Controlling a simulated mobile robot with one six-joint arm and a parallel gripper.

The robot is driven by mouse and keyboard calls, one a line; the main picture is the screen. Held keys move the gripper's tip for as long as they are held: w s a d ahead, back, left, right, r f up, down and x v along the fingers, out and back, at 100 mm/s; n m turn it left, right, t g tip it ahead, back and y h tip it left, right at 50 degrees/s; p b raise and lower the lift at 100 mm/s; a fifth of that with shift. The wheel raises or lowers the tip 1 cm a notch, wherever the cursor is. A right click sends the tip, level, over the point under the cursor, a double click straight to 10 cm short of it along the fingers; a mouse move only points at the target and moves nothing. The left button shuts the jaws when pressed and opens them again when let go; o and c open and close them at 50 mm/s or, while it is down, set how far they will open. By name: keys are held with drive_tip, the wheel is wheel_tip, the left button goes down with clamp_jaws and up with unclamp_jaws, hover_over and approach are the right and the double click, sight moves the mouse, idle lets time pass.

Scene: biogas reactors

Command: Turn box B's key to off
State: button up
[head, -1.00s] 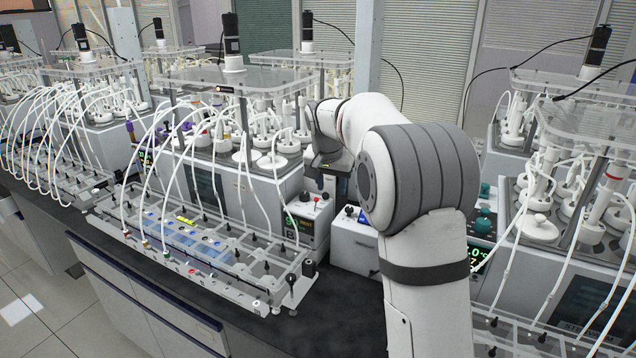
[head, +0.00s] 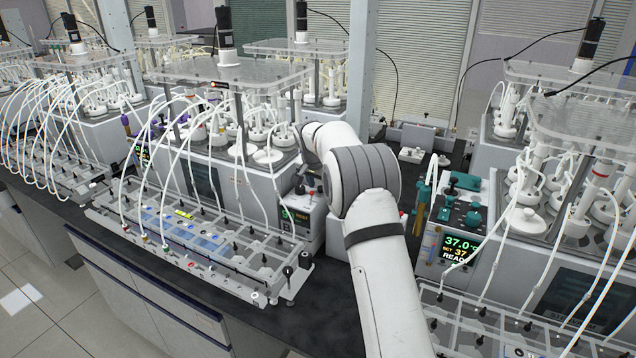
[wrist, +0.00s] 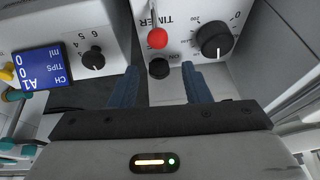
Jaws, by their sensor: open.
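In the wrist view my gripper (wrist: 160,84) is open, with two blue fingers pointing at a light box labelled TIMER (wrist: 183,22), seen upside down. A black round knob or key (wrist: 159,68) sits between the fingertips, beside small lettering that seems to include ON. No contact is visible. A red-tipped lever (wrist: 157,38) and a large black dial (wrist: 214,40) are on the same face. In the head view this box (head: 303,220) stands left of my arm, which hides most of my gripper.
A second box (wrist: 95,25) with a blue display (wrist: 40,68) and a small black knob (wrist: 93,60) is close by in the wrist view. In the head view, a clear-topped rack (head: 200,245) is at front left and a 37.0 display unit (head: 455,245) at right.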

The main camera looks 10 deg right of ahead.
drive_tip(key=shift+f, duration=0.1)
drive_tip(key=shift+c, duration=0.4)
clamp_jaws()
drive_tip(key=shift+n, duration=0.3)
drive_tip(key=n+y+b, duration=0.1)
drive_tip(key=n, duration=0.1)
drive_tip(key=shift+d+n+t, duration=0.15)
drive_tip(key=shift+n+t, duration=0.15)
drive_tip(key=shift+n, duration=0.1)
drive_tip(key=n+y, duration=0.1)
drive_tip(key=n, duration=0.2)
drive_tip(key=shift+d+y+b, duration=0.2)
drive_tip(key=shift+y+b, duration=0.1)
drive_tip(key=shift+y, duration=0.1)
drive_tip(key=n, duration=0.2)
drive_tip(key=n+y, duration=0.1)
drive_tip(key=n, duration=0.1)
drive_tip(key=n+g+y, duration=0.1)
drive_tip(key=n, duration=0.2)
drive_tip(key=shift+w+d, duration=0.1)
drive_tip(key=shift+d, duration=0.15)
